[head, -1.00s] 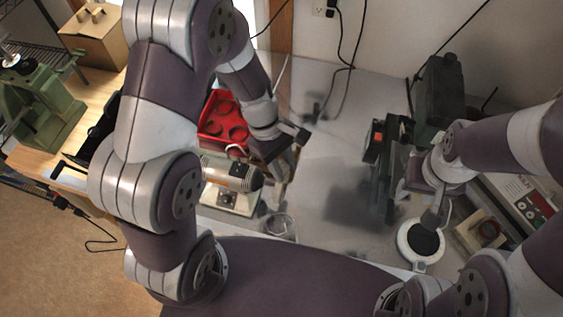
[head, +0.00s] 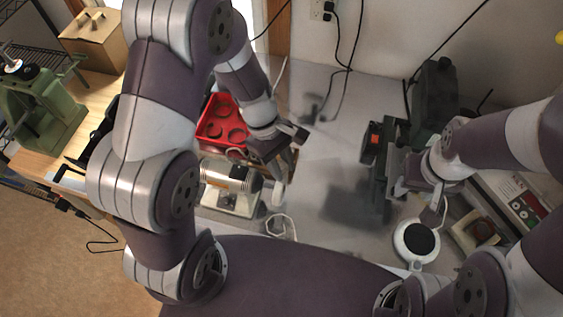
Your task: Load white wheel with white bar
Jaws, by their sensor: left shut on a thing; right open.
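A bench polishing machine (head: 230,188) with a pale body stands left of centre. A white rounded form at its right end, which looks like the white wheel (head: 279,194), shows just below my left gripper. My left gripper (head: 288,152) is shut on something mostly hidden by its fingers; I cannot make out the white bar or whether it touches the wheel. My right gripper (head: 438,207) is open and empty, just above a round white device with a black top (head: 419,240).
A red tray (head: 222,122) with round recesses lies behind the polishing machine. A dark green machine (head: 435,95) stands at the back right. Grey bench top (head: 330,150) is bare in the middle.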

